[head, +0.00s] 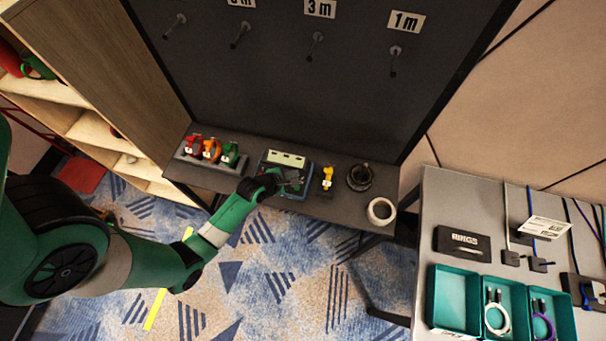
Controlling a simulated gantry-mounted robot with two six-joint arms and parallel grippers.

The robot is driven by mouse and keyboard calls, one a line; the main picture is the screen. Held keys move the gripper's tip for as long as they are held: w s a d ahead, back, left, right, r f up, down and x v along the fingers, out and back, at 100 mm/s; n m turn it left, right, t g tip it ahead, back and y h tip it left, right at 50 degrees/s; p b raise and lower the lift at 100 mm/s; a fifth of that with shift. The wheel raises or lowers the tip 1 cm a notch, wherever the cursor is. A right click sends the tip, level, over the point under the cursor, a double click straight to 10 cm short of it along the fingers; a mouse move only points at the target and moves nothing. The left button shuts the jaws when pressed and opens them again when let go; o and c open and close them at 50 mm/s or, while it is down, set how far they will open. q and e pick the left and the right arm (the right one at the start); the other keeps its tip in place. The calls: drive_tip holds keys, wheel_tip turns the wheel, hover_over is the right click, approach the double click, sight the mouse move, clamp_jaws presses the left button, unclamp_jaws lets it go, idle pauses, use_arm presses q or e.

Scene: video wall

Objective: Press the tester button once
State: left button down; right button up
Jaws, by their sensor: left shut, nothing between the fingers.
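The tester (288,160) is a small blue-grey box with a pale strip along its back edge. It sits on the narrow dark shelf below the dark board. My left arm reaches in from the left, and my left gripper (292,185) is at the front of the tester, over its top face. The gripper is shut and looks empty. It and the wrist cover part of the tester, so I cannot make out the button or tell whether a fingertip touches it. My right gripper is not in view.
Red, orange and green items (211,151) stand left of the tester. A yellow item (327,178), a dark round item (360,177) and a white roll (381,211) are to its right. A grey table (437,205) with teal trays (454,299) stands at right.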

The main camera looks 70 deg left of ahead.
use_arm(q)
drive_tip(key=shift+f, duration=0.1)
drive_tip(key=b, duration=0.7)
hover_over(295, 189)
wheel_tip(295, 189, down, 7)
drive_tip(key=shift+s+r, duration=0.1)
drive_tip(key=shift+f+b, duration=0.75)
drive_tip(key=shift+f, duration=0.15)
idle(0.9)
drive_tip(key=shift+f, duration=0.4)
drive_tip(key=shift+f+b, duration=0.35)
drive_tip(key=shift+b, duration=0.1)
idle(0.3)
idle(0.3)
drive_tip(key=shift+r+p, duration=0.8)
drive_tip(key=shift+p, duration=0.1)
